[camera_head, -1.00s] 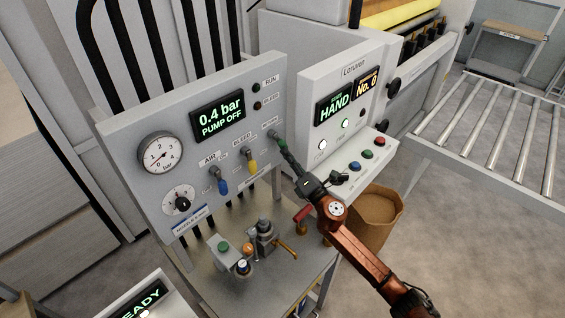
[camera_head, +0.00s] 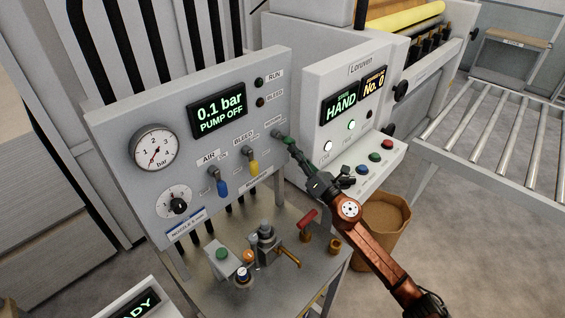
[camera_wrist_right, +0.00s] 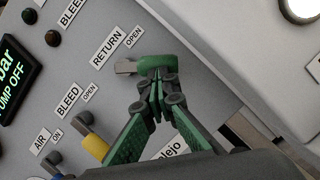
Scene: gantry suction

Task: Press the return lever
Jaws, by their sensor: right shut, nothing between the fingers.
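The return lever is the green-gripped one at the right end of the grey panel (camera_head: 225,190), on a short grey stub. In the right wrist view its green grip (camera_wrist_right: 152,62) shows beside the RETURN and OPEN labels. My right gripper (camera_head: 290,143) is shut and empty. Its tips (camera_wrist_right: 158,76) are at the lever's grip and look in contact; they hide part of it. The panel display (camera_head: 219,111) reads 0.1 bar, PUMP OFF. The gauge (camera_head: 154,151) needle points low. My left gripper is not in view.
The blue AIR lever (camera_head: 222,188) and yellow BLEED lever (camera_head: 253,167) hang left of the return lever. A console with coloured buttons (camera_head: 374,157) stands close on the right. Valve fittings (camera_head: 266,248) and a red handle (camera_head: 308,217) sit on the bench below.

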